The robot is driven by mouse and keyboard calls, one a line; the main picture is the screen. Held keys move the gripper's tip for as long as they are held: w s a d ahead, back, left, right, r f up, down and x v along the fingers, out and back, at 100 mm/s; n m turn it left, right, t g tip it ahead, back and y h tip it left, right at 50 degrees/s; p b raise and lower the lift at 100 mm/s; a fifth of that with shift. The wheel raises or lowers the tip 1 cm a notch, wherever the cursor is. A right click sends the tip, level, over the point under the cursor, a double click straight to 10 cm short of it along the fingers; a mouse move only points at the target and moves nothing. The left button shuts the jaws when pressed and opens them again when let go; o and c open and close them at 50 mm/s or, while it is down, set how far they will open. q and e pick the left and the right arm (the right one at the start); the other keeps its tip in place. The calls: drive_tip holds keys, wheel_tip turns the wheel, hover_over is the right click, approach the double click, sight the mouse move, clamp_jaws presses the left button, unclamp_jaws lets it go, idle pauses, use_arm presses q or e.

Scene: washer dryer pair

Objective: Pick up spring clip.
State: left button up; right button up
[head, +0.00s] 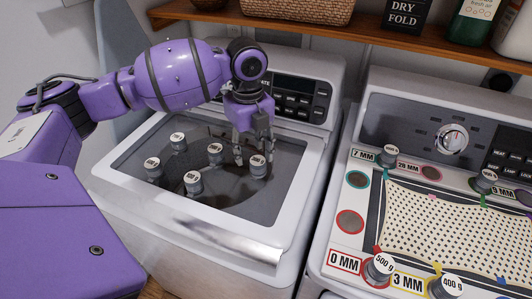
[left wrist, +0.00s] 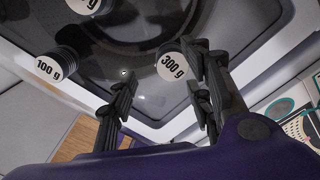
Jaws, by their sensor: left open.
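I cannot clearly make out a spring clip in either view. Small coloured pieces, such as a red one (head: 376,248) and a green one (head: 483,201), sit at the edge of the perforated sheet; I cannot tell whether they are clips. My left gripper (head: 254,156) is open and empty, pointing down over the washer's glass lid. In the left wrist view its fingers (left wrist: 163,88) are spread, with a small pale spot (left wrist: 124,72) near the left fingertip. The 300 g weight (left wrist: 172,66) stands close by the right finger. My right gripper is out of view.
Several labelled weights stand on the washer lid (head: 222,212), including a 100 g one (left wrist: 58,65). The dryer top at right holds the perforated sheet (head: 450,222), a 500 g weight (head: 379,268) and a 400 g weight (head: 450,286). A wooden shelf (head: 370,32) runs behind.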

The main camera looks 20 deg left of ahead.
sight(255, 162)
use_arm(q)
drive_tip(key=shift+d+f, duration=0.1)
drive_tip(key=shift+f, duration=0.3)
drive_tip(key=f, duration=0.3)
drive_tip(key=shift+w+d+f, duration=0.25)
drive_tip(key=shift+w+f, duration=0.05)
drive_tip(key=shift+f, duration=0.4)
drive_tip(key=shift+c, duration=0.5)
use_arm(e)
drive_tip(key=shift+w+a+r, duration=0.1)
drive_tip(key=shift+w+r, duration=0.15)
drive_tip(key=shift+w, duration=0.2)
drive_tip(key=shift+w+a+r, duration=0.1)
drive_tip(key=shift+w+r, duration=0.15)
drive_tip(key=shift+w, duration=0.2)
